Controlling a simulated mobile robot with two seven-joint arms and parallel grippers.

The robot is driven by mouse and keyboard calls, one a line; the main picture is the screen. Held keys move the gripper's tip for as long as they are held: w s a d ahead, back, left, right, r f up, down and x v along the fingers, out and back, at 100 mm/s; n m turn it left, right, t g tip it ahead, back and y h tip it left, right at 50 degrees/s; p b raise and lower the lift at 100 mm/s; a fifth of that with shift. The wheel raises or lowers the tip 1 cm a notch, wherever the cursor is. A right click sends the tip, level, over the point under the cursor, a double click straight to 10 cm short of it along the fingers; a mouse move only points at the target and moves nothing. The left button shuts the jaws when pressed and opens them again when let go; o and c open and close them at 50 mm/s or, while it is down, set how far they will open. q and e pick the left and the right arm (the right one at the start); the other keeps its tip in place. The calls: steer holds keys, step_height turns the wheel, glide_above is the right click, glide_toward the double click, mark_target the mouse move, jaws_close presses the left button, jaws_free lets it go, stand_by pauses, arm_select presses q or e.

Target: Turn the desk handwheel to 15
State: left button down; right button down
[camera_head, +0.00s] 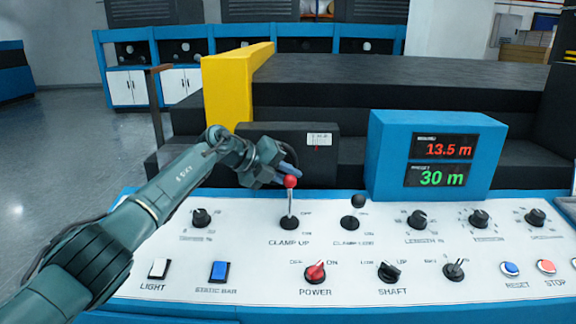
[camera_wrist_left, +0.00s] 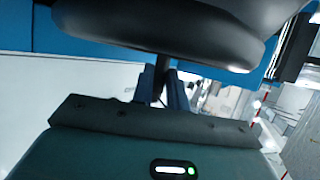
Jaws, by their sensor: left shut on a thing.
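My left gripper (camera_head: 287,170) reaches in front of a dark box (camera_head: 264,141) behind the desk panel. A small white scale (camera_head: 320,140) sits on the box's front; its figures are too small to read. The handwheel cannot be made out in the head view, where my wrist and fingers cover part of the box. In the left wrist view, a large dark rounded body (camera_wrist_left: 160,32) with a thin stem fills the top, probably the handwheel. My left fingers (camera_wrist_left: 170,92) are shut at this stem. My right gripper is in neither view.
A red-ball lever (camera_head: 290,183) stands right in front of my left fingers. The white panel (camera_head: 240,244) carries several knobs and buttons. A blue display box (camera_head: 388,150) at right reads 13.5 m and 30 m. A yellow post (camera_head: 227,88) rises behind my wrist.

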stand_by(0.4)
arm_select(q)
steer(key=c, duration=1.4)
jaws_free()
steer(key=b+v, duration=0.1)
steer(key=v, duration=1.2)
steer(key=shift+r, duration=0.1)
